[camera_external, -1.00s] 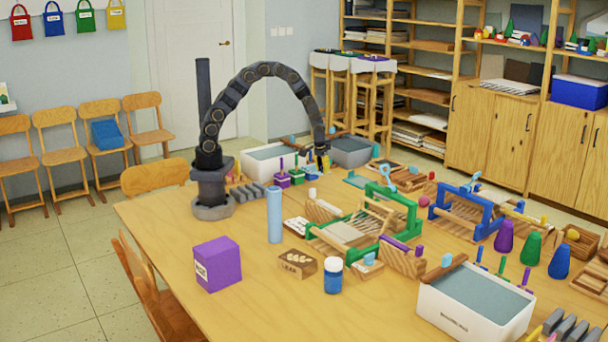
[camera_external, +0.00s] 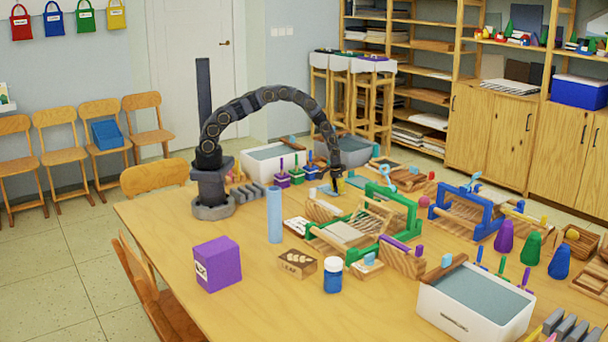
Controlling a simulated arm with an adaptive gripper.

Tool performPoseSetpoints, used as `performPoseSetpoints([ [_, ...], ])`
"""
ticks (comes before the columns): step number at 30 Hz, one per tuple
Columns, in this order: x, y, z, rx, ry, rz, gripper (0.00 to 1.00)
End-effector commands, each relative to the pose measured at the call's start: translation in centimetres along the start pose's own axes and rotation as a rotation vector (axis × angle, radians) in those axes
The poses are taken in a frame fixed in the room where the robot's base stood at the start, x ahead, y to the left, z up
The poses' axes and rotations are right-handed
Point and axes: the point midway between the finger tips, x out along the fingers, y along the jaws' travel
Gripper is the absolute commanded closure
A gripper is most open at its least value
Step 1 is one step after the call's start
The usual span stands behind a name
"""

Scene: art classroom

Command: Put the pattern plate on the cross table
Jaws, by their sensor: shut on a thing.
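A flat teal piece (camera_external: 357,181) lies just right of the fingers. I cannot tell whether it is the pattern plate or touches the gripper. I cannot tell which item is the cross table.
The green-framed loom (camera_external: 411,215) stands close on the right, with a blue-framed one (camera_external: 439,208) beyond. A grey bin (camera_external: 352,150) stands behind the gripper. A light blue cylinder (camera_external: 275,215) and purple box (camera_external: 218,264) stand nearer.

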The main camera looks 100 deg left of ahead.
Motion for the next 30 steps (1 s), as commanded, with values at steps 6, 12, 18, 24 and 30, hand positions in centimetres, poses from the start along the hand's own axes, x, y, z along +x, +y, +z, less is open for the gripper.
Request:
performPoseSetpoints([
  [6,0.0,0.0,-0.1,0.000,0.002,0.001,1.00],
  [12,0.0,0.0,-0.1,0.000,0.002,0.001,0.56],
  [18,-0.1,0.0,-0.1,0.000,0.002,0.001,0.56],
  [24,-1.8,0.1,-0.1,0.000,0.004,0.002,0.56],
  [30,-5.8,0.1,-0.2,0.001,0.009,0.004,0.56],
])
